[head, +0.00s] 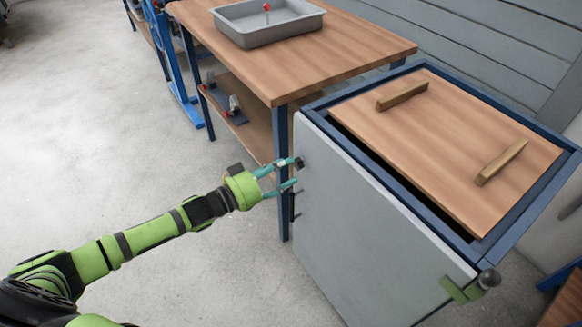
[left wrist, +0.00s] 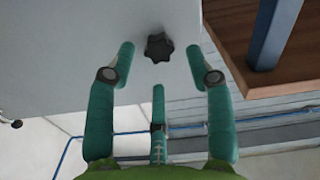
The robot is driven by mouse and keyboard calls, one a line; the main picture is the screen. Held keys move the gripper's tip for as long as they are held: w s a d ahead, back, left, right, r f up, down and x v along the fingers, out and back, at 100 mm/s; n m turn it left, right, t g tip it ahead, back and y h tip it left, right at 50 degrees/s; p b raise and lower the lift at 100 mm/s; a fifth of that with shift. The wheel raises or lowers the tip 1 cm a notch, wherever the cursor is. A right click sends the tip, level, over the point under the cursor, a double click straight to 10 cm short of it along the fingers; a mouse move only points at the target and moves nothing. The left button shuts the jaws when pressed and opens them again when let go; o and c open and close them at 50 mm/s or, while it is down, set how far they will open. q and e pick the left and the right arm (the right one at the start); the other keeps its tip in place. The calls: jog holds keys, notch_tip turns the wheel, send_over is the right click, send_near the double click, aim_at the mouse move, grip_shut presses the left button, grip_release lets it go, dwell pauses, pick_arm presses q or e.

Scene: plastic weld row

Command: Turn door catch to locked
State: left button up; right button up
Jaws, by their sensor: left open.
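The grey door (head: 365,230) is the front panel of a blue-framed cabinet. A dark star-shaped knob, seemingly the door catch (left wrist: 158,47), sits on the door near its edge in the left wrist view. My left gripper (head: 296,174) is open at the door's left edge in the head view. In the left wrist view two teal fingers stand either side of the knob, with visible gaps, and a third finger is below it. The catch's locked or unlocked setting cannot be told. My right gripper is not clearly in view.
A wooden lid with two wooden bars (head: 402,95) covers the cabinet top. A wooden bench (head: 345,50) with a grey tray (head: 265,35) stands behind. A green piece (head: 460,291) with a grey knob (head: 489,278) is at the door's right corner. Floor at left is clear.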

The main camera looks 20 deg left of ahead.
aim_at(298, 164)
pick_arm(q)
jog(key=shift+x, duration=1.3)
grip_shut()
